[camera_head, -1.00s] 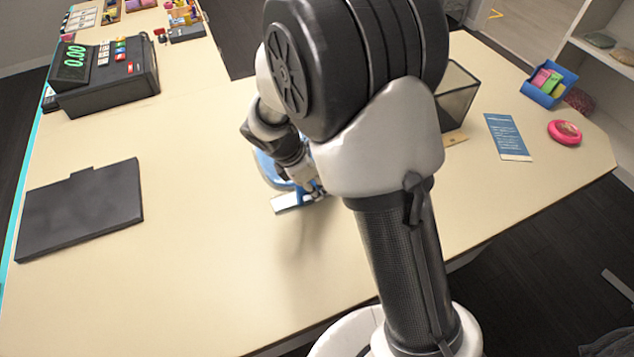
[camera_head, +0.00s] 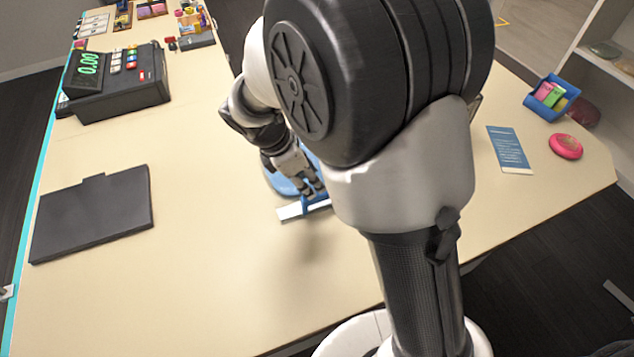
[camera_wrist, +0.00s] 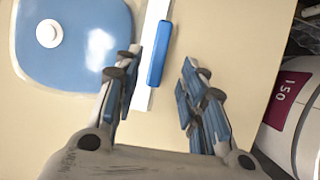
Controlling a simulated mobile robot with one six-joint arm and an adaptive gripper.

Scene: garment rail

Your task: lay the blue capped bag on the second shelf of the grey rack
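The blue capped bag (camera_head: 282,183) lies flat on the cream counter, partly hidden by my arm in the head view. In the wrist view the bag (camera_wrist: 75,50) is at the upper left, with a round white cap on its face. Beside it runs a white strip (camera_wrist: 152,20) with a raised blue bar (camera_wrist: 159,55). My gripper (camera_wrist: 160,66) is open, with its fingers on either side of the bar's near end and a gap to the right finger. In the head view my gripper (camera_head: 315,188) is low over the strip. I cannot tell whether it touches.
A black cash register (camera_head: 118,82) and a dark flat pad (camera_head: 92,213) are on the left of the counter (camera_head: 200,270). Pale shelving (camera_head: 600,50) stands far right.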

